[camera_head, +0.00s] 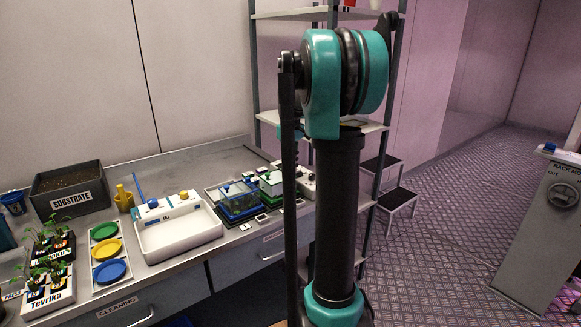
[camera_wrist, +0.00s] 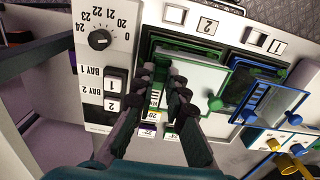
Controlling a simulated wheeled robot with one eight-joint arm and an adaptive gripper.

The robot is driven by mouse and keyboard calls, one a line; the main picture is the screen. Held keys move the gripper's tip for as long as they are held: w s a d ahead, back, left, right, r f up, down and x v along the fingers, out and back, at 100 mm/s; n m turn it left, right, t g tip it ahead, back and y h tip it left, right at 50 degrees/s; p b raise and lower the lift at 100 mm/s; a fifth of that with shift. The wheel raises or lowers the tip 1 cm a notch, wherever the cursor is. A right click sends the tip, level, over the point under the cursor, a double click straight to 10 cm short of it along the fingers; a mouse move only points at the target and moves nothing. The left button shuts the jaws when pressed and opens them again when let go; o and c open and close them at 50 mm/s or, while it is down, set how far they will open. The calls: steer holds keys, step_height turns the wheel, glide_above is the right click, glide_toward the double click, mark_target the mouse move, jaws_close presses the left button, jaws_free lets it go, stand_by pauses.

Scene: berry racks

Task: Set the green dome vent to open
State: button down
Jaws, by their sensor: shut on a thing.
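The green dome (camera_wrist: 195,82), a clear cover with a green frame and a round green knob (camera_wrist: 215,103), stands on the bench in the wrist view. It also shows in the head view (camera_head: 270,184), just left of my arm. My gripper (camera_wrist: 164,76) reaches to the side edge of this dome, beside a small green-marked strip (camera_wrist: 156,97) that I take for its vent. The fingers are shut on the vent there, with little gap between the tips. The fingers hide most of the vent, so its setting cannot be read.
The blue dome (camera_wrist: 268,98) stands close beside the green one. A panel with a dial (camera_wrist: 100,39) and bay switches (camera_wrist: 111,103) is close on the other side. A white tray (camera_head: 180,240) and coloured dishes (camera_head: 107,250) lie further left on the bench.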

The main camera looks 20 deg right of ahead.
steer(key=shift+w+a, duration=0.3)
steer(key=shift+w, duration=0.65)
steer(key=shift+w+a, duration=0.3)
steer(key=shift+w, duration=0.6)
steer(key=c, duration=1.5)
jaws_free()
steer(key=shift+c, duration=0.2)
step_height(320, 180, up, 12)
